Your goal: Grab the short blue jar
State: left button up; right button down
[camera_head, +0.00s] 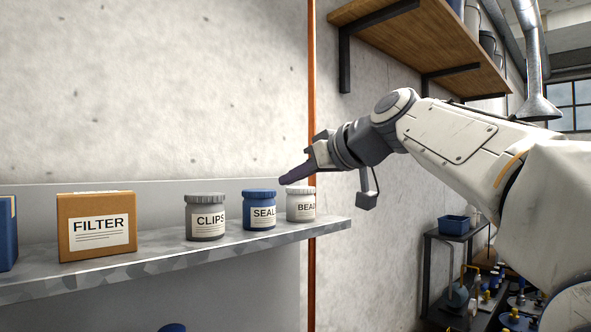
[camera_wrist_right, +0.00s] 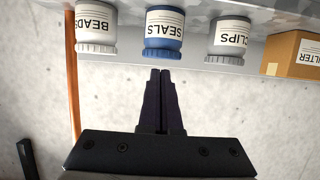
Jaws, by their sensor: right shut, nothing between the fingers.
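The short blue jar (camera_head: 259,210), labelled SEALS, stands upright on the grey shelf between a grey jar and a white jar. It also shows upside down near the top of the right wrist view (camera_wrist_right: 164,33). My right gripper (camera_head: 283,181) is shut and empty, a little above the jars and near the blue lid in the head view. In the right wrist view its closed fingers (camera_wrist_right: 160,72) point at the blue jar's lid and appear apart from it. My left gripper is not in view.
The CLIPS jar (camera_head: 206,218) and BEADS jar (camera_head: 301,205) flank the blue jar closely. A FILTER box (camera_head: 97,226) stands farther left on the grey shelf (camera_head: 165,259). A wooden shelf (camera_head: 430,40) hangs at upper right. A concrete wall stands behind.

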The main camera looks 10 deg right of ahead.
aim_at(257, 190)
jog(key=w+a+p, duration=0.1)
jog(key=w, duration=0.1)
jog(key=w+a+p, duration=0.3)
jog(key=w+a, duration=0.1)
jog(key=shift+w+p, duration=0.3)
jog(key=shift+d+f, duration=0.1)
jog(key=shift+f, duration=0.3)
jog(key=shift+s+f+b, duration=0.1)
jog(key=shift+f+b, duration=0.3)
jog(key=shift+b, duration=0.1)
jog(key=shift+f, duration=0.1)
